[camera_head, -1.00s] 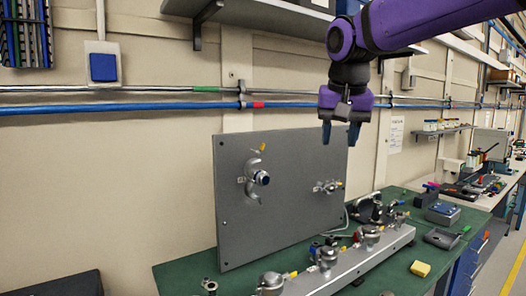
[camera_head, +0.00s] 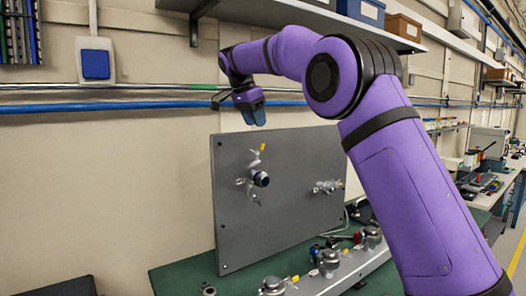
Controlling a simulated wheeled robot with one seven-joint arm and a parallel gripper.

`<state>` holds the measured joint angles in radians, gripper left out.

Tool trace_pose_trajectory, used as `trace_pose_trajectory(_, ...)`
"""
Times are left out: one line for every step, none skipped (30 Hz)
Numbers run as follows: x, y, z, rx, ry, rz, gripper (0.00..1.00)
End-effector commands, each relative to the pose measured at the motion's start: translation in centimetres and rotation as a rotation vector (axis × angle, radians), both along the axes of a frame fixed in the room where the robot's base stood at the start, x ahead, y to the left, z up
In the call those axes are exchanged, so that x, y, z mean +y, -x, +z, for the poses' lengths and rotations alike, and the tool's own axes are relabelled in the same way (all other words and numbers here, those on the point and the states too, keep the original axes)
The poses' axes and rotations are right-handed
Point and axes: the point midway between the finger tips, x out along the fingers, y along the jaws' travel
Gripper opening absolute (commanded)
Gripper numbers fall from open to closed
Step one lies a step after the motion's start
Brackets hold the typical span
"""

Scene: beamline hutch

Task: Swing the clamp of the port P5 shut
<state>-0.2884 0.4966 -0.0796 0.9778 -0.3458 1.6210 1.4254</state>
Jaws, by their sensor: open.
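A grey upright panel (camera_head: 225,220) carries two ports with yellow tags. The tag lettering is too small to read, so I cannot tell which port is P5. My gripper (camera_head: 253,118) is open and empty, fingers pointing down, just above the panel's top edge and over the left port. It appears apart from the panel.
A metal rail (camera_head: 340,277) with several capped ports lies on the green bench (camera_head: 188,274) before the panel. My arm hides the bench's right part. Blue pipe (camera_head: 130,107) runs along the wall behind my gripper, and a shelf (camera_head: 285,14) hangs above.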

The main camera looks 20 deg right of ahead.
Motion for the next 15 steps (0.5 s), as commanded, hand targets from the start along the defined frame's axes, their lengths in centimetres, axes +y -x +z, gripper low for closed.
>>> trace_pose_trajectory(0.3,-0.4,-0.2,-0.002,0.003,-0.01,0.43)
trace_pose_trajectory(0.4,-0.5,-0.3,-0.004,0.005,-0.016,0.43)
trace_pose_trajectory(0.4,-0.6,-0.4,-0.006,0.005,-0.022,0.43)
trace_pose_trajectory(0.4,-0.7,-0.5,-0.006,0.006,-0.025,0.43)
trace_pose_trajectory(0.3,-0.7,-0.6,-0.006,0.007,-0.027,0.43)
trace_pose_trajectory(0.2,-0.7,-0.9,-0.005,0.007,-0.027,0.43)
trace_pose_trajectory(0.1,-0.8,-1.1,-0.004,0.007,-0.027,0.43)
trace_pose_trajectory(0.0,-0.8,-1.4,-0.004,0.006,-0.027,0.43)
trace_pose_trajectory(-0.3,-0.9,-2.0,-0.003,0.006,-0.027,0.43)
trace_pose_trajectory(-0.4,-0.9,-2.4,-0.002,0.007,-0.027,0.43)
trace_pose_trajectory(-0.6,-0.9,-2.8,-0.002,0.007,-0.027,0.43)
trace_pose_trajectory(-0.9,-1.0,-3.5,-0.002,0.006,-0.026,0.43)
trace_pose_trajectory(-1.0,-1.1,-4.0,-0.002,0.006,-0.026,0.43)
trace_pose_trajectory(-1.2,-1.2,-4.6,-0.002,0.006,-0.026,0.43)
trace_pose_trajectory(-1.5,-1.2,-5.2,-0.002,0.006,-0.026,0.43)
